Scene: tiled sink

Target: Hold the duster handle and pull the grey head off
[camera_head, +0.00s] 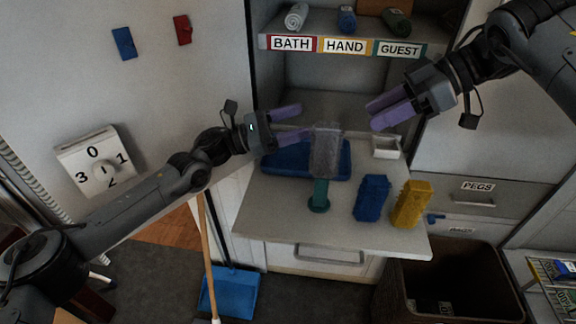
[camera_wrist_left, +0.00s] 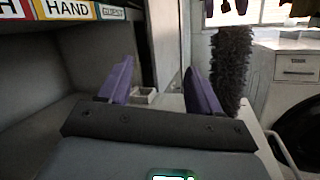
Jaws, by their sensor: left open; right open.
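The duster stands upright on the white counter, with its grey fluffy head (camera_head: 325,150) on top and its green handle (camera_head: 319,195) below, ending in a round base. My left gripper (camera_head: 303,121) is open and empty, just left of the grey head in the head view. In the left wrist view the dark grey head (camera_wrist_left: 231,65) shows beyond and to the right of the left gripper's fingers (camera_wrist_left: 160,85); the handle is hidden there. My right gripper (camera_head: 371,113) is open and empty, up and to the right of the head, with its fingers pointing left.
A blue tray (camera_head: 285,160) lies behind the duster. A blue bottle-like item (camera_head: 371,198) and a yellow one (camera_head: 411,204) stand to its right, with a small white box (camera_head: 386,147) behind. A labelled shelf (camera_head: 342,46) is above. The counter's front left is clear.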

